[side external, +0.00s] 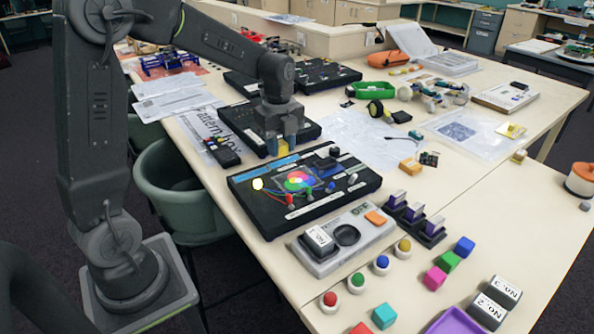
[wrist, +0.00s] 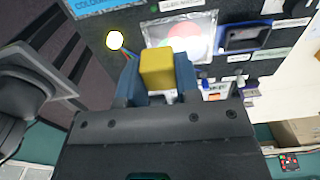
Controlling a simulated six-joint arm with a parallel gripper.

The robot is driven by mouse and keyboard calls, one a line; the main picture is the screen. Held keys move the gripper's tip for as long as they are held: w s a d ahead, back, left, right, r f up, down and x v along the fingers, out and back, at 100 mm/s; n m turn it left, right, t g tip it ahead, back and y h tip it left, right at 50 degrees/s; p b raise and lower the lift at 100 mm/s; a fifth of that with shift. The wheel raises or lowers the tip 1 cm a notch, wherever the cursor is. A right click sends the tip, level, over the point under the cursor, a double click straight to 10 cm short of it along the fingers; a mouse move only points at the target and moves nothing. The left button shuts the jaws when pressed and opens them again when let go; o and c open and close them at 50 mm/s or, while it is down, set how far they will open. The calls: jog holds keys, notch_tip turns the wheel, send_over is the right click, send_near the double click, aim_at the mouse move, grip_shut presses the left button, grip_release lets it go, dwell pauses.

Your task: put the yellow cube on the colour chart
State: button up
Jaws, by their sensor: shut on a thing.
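My gripper (side external: 282,143) is shut on the yellow cube (wrist: 157,70), with a blue finger on either side of it in the wrist view. In the side view the yellow cube (side external: 283,147) shows between the fingertips, close to the far edge of a black display box. The colour chart (side external: 298,181) lies on that box, with overlapping bright coloured circles. In the wrist view the chart (wrist: 196,30) is just beyond the cube, partly hidden by it. The cube appears held above the box; the exact height is unclear.
The black display box (side external: 325,203) also carries a lit white lamp (wrist: 114,40), coloured wires and several knobs. A grey scale-like device (side external: 370,238) stands in front of it. Other black boxes (side external: 242,130) stand behind. Loose coloured cubes and knobs fill the table's front.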

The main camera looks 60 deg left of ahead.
aim_at(297, 180)
jog(key=w+d+f, duration=0.2)
jog(key=d, duration=0.1)
jog(key=shift+w+d+f, duration=0.1)
jog(key=shift+w+f, duration=0.1)
jog(key=shift+f, duration=2)
jog(key=shift+f, duration=0.1)
jog(key=o, duration=0.9)
